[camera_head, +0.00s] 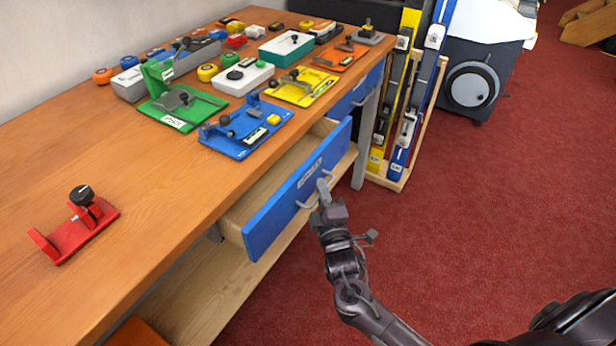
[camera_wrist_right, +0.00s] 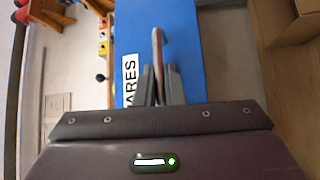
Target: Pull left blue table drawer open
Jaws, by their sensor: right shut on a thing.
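The left blue table drawer (camera_head: 297,188) is pulled partway out from under the wooden bench top, and its pale wooden inside shows. A grey bar handle runs across its blue front, with a white label above it. My right gripper (camera_head: 322,190) is at the handle, its fingers shut around the bar. In the right wrist view the gripper (camera_wrist_right: 158,84) closes on the handle (camera_wrist_right: 157,50) in front of the blue drawer face (camera_wrist_right: 190,45), where part of the label shows. My left gripper is in neither view.
The bench top (camera_head: 130,225) carries a red fixture (camera_head: 75,228) at left and several coloured ski-binding jigs farther back. A second blue drawer (camera_head: 353,92) sits beyond. Skis (camera_head: 412,100) stand in a wooden rack past the bench leg. Red carpet (camera_head: 460,220) is clear at right.

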